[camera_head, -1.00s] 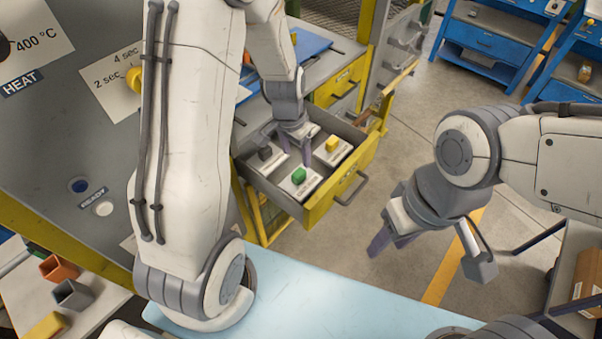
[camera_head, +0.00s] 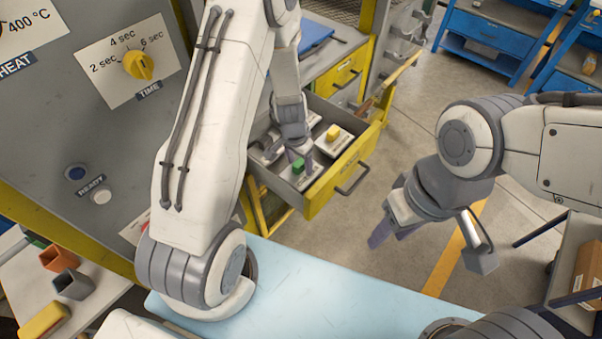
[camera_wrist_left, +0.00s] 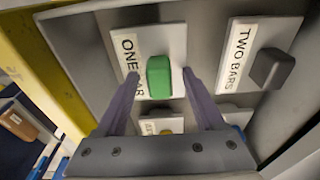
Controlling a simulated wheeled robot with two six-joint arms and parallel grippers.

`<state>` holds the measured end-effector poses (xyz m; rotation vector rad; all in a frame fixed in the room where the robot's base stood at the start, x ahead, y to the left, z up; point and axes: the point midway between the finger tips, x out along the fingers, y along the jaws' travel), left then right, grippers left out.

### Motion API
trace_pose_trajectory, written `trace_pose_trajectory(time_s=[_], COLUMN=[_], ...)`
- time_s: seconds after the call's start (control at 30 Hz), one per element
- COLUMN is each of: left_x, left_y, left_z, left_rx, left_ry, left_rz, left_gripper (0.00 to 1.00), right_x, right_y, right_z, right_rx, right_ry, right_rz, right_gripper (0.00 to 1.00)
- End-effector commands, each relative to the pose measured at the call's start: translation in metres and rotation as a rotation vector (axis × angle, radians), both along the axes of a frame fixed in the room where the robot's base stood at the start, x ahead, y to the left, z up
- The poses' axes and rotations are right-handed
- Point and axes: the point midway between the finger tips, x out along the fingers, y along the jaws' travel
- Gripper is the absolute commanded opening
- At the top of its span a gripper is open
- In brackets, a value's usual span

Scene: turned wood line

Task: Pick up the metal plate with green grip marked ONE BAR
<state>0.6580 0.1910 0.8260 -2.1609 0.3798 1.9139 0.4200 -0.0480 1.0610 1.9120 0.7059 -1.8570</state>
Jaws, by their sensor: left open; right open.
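The ONE BAR plate with its green grip (camera_head: 298,166) lies in the open yellow drawer (camera_head: 318,200). In the left wrist view the white plate (camera_wrist_left: 150,42) shows the label "ONE BAR", and the green grip (camera_wrist_left: 166,76) stands on it. My left gripper (camera_head: 299,158) is open, pointing down into the drawer. In the wrist view its two purple fingers are on either side of the green grip, with gaps visible. My right gripper (camera_head: 392,232) is open and empty in the air, right of the drawer.
A TWO BARS plate with a dark grip (camera_wrist_left: 271,68) lies beside the ONE BAR plate. A plate with a yellow grip (camera_head: 333,132) is also in the drawer. Drawer walls surround the plates closely. A light blue surface (camera_head: 320,290) lies in front.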

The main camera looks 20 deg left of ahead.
Motion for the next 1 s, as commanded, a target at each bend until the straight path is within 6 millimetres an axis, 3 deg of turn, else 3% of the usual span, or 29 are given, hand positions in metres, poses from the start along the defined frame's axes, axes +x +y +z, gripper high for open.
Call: trace_pose_trajectory(time_s=[0.07,0.1,0.27,1.0], left_x=[0.0,0.0,-0.0001,-0.0003], left_y=[-0.0001,-0.0001,-0.0001,0.0], left_z=[0.0006,0.0006,0.0008,0.0011], left_rx=[0.0,0.0,0.0,0.0], left_ry=[0.0,0.0,0.0,0.0], left_rz=[0.0,0.0,0.0,0.0], left_gripper=[0.7,0.62,0.01,0.0], right_x=[0.0,0.0,0.0001,0.0001], right_y=[0.0,0.0,0.0,0.0], right_z=[0.0004,0.0004,0.0004,0.0005], right_rx=[0.0,0.0,0.0,0.0], right_ry=[0.0,0.0,0.0,0.0], right_rz=[0.0,0.0,0.0,0.0], right_gripper=[0.47,0.47,0.47,0.47])
